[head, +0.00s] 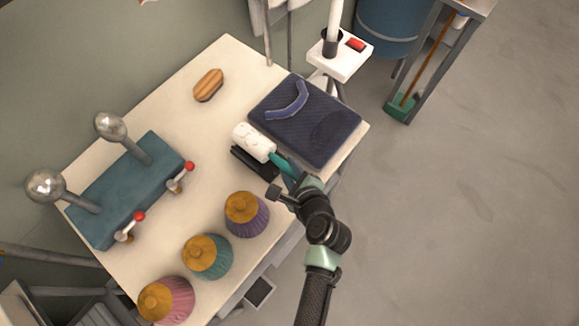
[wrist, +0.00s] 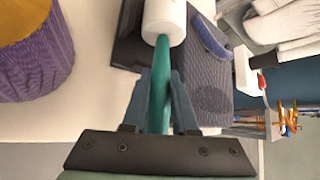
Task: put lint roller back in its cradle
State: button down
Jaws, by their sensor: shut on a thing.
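The lint roller has a white roll (head: 253,141) and a teal handle (head: 281,164). My gripper (head: 287,174) is shut on the handle. In the wrist view the handle (wrist: 160,85) runs straight out between the two fingers (wrist: 163,90), with the white roll (wrist: 164,18) beyond. The black cradle (head: 255,164) lies on the table right beside the roll, on its near side in the head view. In the wrist view the cradle (wrist: 127,40) shows to the left of the roll and handle. I cannot tell whether roll and cradle touch.
A dark blue mat (head: 318,135) with a curved blue piece (head: 288,103) lies beyond the roller. Purple (head: 246,214), teal (head: 207,257) and pink (head: 166,300) pots with orange tops stand nearby. A teal block with metal balls (head: 125,190) and a brush (head: 208,85) are further left.

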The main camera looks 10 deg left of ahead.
jog(key=shift+f+b, duration=0.4)
jog(key=shift+f, duration=0.2)
jog(key=c, duration=0.7)
grip_release()
